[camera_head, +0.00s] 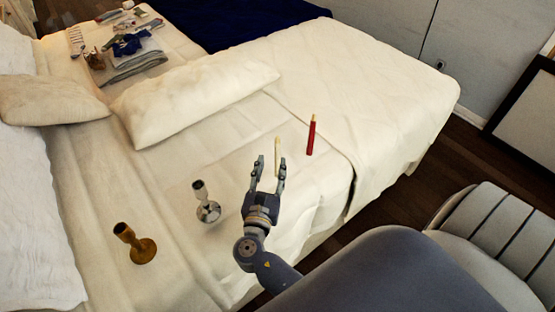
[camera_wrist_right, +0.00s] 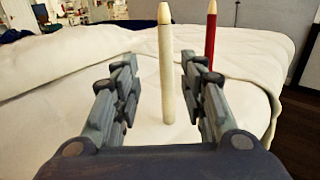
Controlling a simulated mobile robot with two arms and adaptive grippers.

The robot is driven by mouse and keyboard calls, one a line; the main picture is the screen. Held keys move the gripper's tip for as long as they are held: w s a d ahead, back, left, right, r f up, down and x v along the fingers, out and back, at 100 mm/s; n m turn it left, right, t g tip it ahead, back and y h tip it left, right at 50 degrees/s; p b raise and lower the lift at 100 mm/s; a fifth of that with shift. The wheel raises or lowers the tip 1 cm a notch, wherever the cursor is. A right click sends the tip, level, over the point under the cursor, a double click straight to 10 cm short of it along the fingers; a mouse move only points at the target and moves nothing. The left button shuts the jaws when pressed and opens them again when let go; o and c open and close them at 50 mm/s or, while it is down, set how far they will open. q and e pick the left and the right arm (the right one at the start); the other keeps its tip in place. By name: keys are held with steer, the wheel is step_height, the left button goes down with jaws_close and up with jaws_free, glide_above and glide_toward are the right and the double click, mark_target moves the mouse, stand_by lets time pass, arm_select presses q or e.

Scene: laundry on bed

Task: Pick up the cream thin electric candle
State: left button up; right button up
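The cream thin electric candle (camera_head: 278,155) stands upright on the bed in the head view. Its lower part is hidden behind the fingers of my right gripper (camera_head: 269,172). In the right wrist view the candle (camera_wrist_right: 166,70) stands upright in the gap between the open fingers of my right gripper (camera_wrist_right: 160,95), toward their tips or just beyond. Clear space shows on both sides of it. My left gripper is in neither view.
A red candle (camera_head: 311,135) stands upright to the right of the cream one. A silver holder (camera_head: 207,205) and a brass holder (camera_head: 138,245) lie or stand to the left on the bed (camera_head: 330,70). Pillows (camera_head: 190,100) and folded clothes (camera_head: 135,65) are farther back.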

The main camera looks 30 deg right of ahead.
mark_target(277, 156)
steer(key=x, duration=0.4)
steer(key=p+x, duration=0.1)
steer(key=x, duration=0.1)
steer(key=shift+s+d+f, duration=0.1)
steer(key=shift+s+d, duration=0.05)
steer(key=shift+d, duration=0.2)
jaws_close()
